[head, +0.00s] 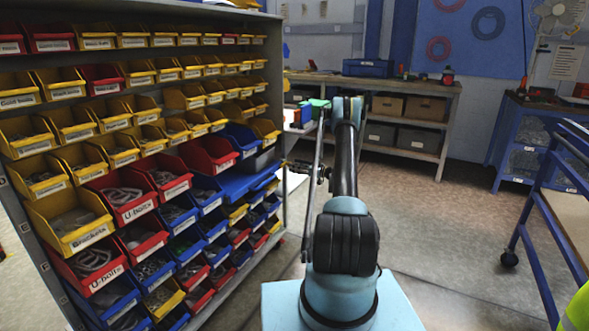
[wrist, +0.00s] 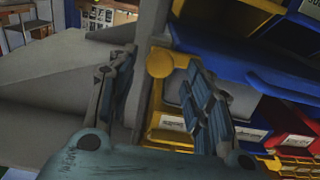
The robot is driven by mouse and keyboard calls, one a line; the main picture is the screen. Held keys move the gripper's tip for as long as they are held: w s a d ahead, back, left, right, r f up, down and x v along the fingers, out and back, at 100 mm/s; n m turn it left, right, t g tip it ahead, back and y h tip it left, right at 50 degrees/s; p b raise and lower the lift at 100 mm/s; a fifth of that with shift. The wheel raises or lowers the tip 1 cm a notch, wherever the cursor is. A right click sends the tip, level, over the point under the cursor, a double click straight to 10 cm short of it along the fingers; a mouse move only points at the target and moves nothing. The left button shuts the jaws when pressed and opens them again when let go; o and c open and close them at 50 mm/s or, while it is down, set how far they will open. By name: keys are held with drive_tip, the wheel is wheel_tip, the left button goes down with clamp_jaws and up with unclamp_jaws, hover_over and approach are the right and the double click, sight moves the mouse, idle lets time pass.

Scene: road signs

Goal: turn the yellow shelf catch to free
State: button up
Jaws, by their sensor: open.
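The yellow shelf catch (wrist: 160,63) is a round yellow knob with a short arm reaching right, beside the grey shelf post in the wrist view. My gripper (wrist: 161,72) is open, one finger to the left of the catch and the other to its right. The right finger overlaps the end of the catch's arm in the picture; I cannot tell if they touch. In the head view my gripper (head: 346,106) is at the end of the raised arm, right of the shelf rack. I cannot make out the catch in the head view.
The bin rack (head: 272,60) fills the left, with yellow, red and blue bins. A blue tray or bin front (wrist: 275,80) lies close right of my gripper. A workbench (head: 450,90) stands at the back, and a blue cart (head: 525,215) is at right. Floor between is clear.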

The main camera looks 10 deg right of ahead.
drive_tip(key=shift+x, duration=0.95)
